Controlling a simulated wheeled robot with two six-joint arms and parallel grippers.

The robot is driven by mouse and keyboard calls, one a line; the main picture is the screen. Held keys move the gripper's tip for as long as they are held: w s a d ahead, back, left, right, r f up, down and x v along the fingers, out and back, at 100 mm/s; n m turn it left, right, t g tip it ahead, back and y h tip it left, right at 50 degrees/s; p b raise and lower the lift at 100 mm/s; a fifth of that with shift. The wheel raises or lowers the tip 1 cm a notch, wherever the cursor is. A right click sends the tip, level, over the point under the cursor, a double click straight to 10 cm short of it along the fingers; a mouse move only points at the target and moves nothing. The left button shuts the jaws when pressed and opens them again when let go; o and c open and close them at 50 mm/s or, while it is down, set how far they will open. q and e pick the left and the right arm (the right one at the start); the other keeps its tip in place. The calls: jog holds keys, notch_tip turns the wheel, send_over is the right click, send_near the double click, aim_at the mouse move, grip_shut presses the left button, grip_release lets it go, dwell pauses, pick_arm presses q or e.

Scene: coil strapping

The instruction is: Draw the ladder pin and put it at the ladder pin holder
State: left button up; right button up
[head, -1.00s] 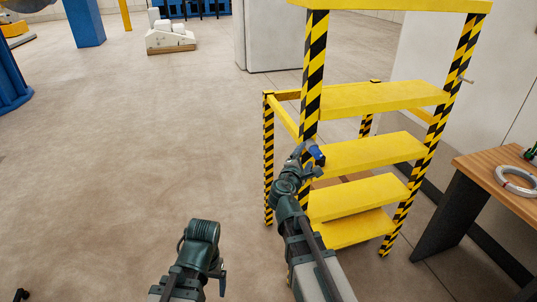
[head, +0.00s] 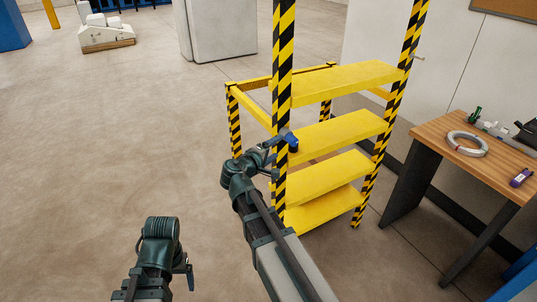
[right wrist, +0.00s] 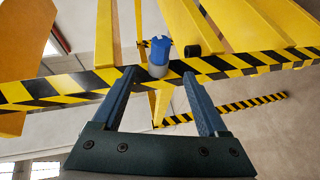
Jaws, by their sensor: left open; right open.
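The ladder pin (head: 292,144), with a bright blue head, sits at the near striped post of the yellow step ladder (head: 345,75). In the right wrist view the pin (right wrist: 160,50) shows a blue cylinder with a grey end, against the striped post. My right gripper (head: 277,153) is open beside that post. In the right wrist view its fingertips (right wrist: 158,76) lie on either side of the pin's line, with nothing gripped. My left gripper (head: 188,272) is low at the lower left, away from the ladder. I cannot make out the pin holder for certain.
A small grey peg (head: 418,58) sticks out of the ladder's far right post. A wooden table (head: 450,130) at right holds a strap coil (head: 467,143).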

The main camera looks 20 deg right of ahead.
aim_at(290, 142)
jog(key=b+x, duration=0.1)
jog(key=x, duration=0.8)
jog(key=shift+w+d+f+b, duration=0.1)
jog(key=shift+d+b, duration=0.05)
jog(key=shift+b, duration=0.25)
grip_shut()
dwell(1.2)
jog(key=shift+s, duration=0.65)
dwell(0.4)
jog(key=c, duration=0.7)
grip_release()
grip_shut()
dwell(0.4)
